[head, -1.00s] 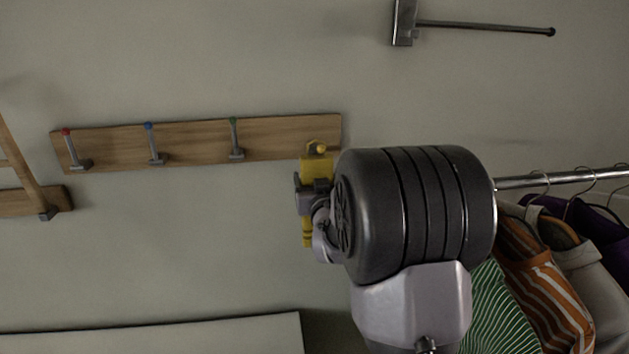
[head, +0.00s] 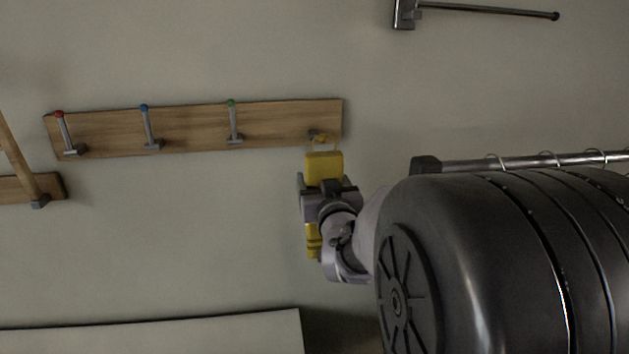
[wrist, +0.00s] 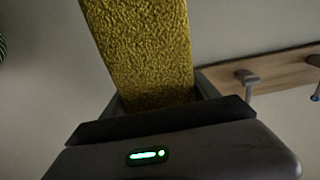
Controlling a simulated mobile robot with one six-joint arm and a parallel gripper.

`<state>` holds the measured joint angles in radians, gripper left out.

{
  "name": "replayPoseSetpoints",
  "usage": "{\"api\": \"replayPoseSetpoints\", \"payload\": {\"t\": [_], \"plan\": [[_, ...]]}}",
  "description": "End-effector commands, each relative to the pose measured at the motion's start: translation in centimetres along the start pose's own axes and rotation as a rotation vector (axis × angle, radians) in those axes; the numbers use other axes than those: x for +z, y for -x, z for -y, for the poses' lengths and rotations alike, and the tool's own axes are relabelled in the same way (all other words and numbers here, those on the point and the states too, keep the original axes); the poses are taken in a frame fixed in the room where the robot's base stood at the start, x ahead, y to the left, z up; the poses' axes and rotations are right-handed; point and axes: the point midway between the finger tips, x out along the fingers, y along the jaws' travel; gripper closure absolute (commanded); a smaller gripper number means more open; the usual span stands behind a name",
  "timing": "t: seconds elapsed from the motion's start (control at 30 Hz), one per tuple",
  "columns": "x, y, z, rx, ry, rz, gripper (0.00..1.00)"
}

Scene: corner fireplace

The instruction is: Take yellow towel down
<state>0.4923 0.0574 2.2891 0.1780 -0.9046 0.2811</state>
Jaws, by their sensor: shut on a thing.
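The yellow towel (head: 324,167) is in my gripper (head: 326,192), just below the right end of the wooden hook rail. In the head view its loop shows above it, close to the rightmost hook (head: 318,136); I cannot tell whether the loop still touches the hook. A lower part of the towel shows beneath the gripper. In the wrist view the towel (wrist: 145,50) rises from between the jaws, which are shut on it. My arm hides the area to the right of the gripper.
The wooden rail (head: 190,132) has red-, blue- and green-tipped hooks to the left. A metal clothes rail (head: 460,165) is at the right, partly behind my arm. A metal bar (head: 490,10) juts out above. The wall below the hook rail is clear.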

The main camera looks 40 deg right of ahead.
Motion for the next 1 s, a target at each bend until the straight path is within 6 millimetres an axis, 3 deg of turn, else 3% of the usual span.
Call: {"api": "replayPoseSetpoints", "payload": {"t": [0.2,0.57,1.0], "plan": [[0.0,1.4,0.0,0.000,0.001,-0.002,0.79],[0.0,1.8,0.0,0.000,0.000,-0.002,0.79],[0.1,5.6,0.0,0.000,0.001,-0.002,0.79]]}}
